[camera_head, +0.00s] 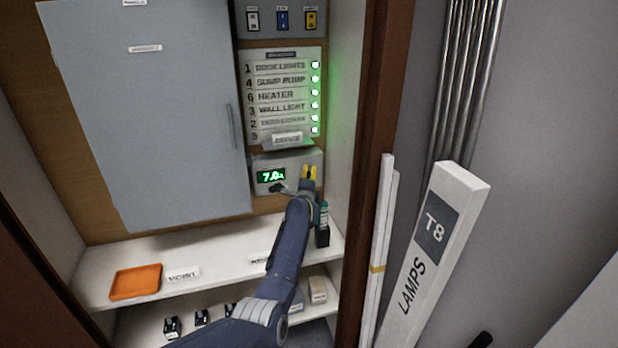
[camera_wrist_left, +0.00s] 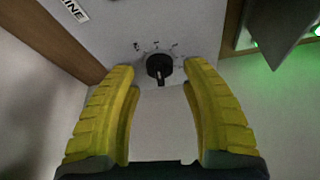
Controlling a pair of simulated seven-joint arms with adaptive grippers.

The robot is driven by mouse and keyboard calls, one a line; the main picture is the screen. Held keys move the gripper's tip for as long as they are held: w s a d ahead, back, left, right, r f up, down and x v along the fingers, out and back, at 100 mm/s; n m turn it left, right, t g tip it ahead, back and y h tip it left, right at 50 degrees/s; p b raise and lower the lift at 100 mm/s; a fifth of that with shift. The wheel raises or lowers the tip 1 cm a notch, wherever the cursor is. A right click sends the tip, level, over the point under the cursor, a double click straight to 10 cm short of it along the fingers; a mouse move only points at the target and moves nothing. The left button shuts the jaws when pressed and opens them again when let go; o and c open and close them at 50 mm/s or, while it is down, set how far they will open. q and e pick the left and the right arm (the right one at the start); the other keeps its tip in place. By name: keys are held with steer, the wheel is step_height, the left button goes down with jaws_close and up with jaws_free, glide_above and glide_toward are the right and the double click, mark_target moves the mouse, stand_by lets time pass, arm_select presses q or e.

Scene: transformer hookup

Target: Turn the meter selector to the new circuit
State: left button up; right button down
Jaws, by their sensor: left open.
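The meter (camera_head: 262,162) is a pale box low on the back panel, with a lit green display (camera_head: 270,176) that reads about 7.0 A. Its selector is a black knob (camera_wrist_left: 159,64) on a pale face, with small marks around its upper side in the left wrist view. Its pointer end lies toward the bottom of that view. My left gripper (camera_head: 309,173) is at the meter's right part, and its arm hides the selector in the head view. Its yellow fingers (camera_wrist_left: 159,70) are open on either side of the knob, with gaps showing. My right gripper is not in view.
A label panel (camera_head: 283,95) with several green lamps is above the meter. A grey cabinet door (camera_head: 150,110) is left. A shelf (camera_head: 215,272) below holds an orange tray (camera_head: 136,282). A lamps box (camera_head: 432,250) and white strips (camera_head: 379,245) lean at the right.

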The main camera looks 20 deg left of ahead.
arm_select(q)
steer(key=shift+w, duration=0.65)
steer(key=shift+c, duration=0.5)
jaws_close()
